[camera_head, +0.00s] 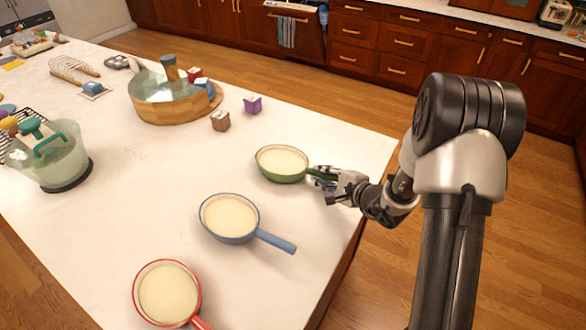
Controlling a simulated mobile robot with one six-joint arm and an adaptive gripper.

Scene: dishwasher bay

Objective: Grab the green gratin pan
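The green gratin pan (283,163) is a round green pan with a cream inside. It stands near the right edge of the white counter, and its handle points right toward my gripper. My gripper (326,181) is at the pan's handle, with its fingers around or beside the handle. The fingers cover part of the handle, and the view is too small to tell whether they are closed on it. The pan looks level and appears to rest on the counter.
A blue pan (230,218) and a red pan (167,293) stand nearer on the counter (130,210). A purple block (253,104) and a brown block (220,121) lie behind, beside a round wooden tray (173,114). A clear pitcher (50,165) stands at left.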

